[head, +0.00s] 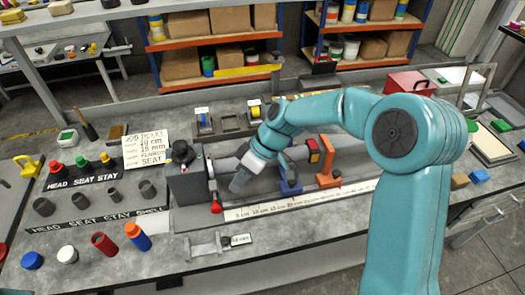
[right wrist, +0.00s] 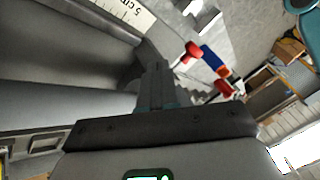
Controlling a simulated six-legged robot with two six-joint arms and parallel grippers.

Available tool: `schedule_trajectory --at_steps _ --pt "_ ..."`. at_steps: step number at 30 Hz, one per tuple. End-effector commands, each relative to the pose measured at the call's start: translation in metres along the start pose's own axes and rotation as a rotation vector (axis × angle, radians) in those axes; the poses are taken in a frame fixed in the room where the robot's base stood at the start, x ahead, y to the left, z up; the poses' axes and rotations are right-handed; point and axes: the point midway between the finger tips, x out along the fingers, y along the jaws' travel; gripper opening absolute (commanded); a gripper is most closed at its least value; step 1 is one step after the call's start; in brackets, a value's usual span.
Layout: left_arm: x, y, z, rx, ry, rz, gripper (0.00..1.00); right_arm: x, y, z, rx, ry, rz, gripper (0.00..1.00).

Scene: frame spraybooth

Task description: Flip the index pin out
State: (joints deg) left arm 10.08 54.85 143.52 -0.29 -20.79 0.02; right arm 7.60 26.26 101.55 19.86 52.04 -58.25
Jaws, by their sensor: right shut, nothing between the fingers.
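In the head view a lever with a red knob (head: 216,207) stands at the front foot of a grey block (head: 187,183) on the bench fixture; I take it as the index pin. A red knob that looks like the same one shows in the right wrist view (right wrist: 190,51), just right of my fingertips. My right gripper (head: 238,184) is shut and empty. It hangs over the fixture bed, right of the grey block and apart from the knob. In the right wrist view its closed fingers (right wrist: 155,76) point at the bed. My left gripper is not in view.
A scale strip (head: 300,204) runs along the fixture's front. An orange stop (head: 328,176) and a blue clamp (head: 290,186) stand right of my gripper. A small bracket (head: 207,246) lies in front.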

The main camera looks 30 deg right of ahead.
Motion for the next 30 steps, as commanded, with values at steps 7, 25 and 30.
schedule_trajectory --at_steps 7,25,30 --pt "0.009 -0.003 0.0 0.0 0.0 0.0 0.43 -0.044 -0.002 -0.001 -0.001 0.006 0.008 0.0" --pt "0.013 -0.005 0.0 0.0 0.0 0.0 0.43 -0.095 -0.003 -0.001 0.0 0.003 0.004 0.0" --pt "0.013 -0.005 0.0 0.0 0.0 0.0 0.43 -0.095 -0.002 -0.001 0.0 0.003 0.004 0.0"
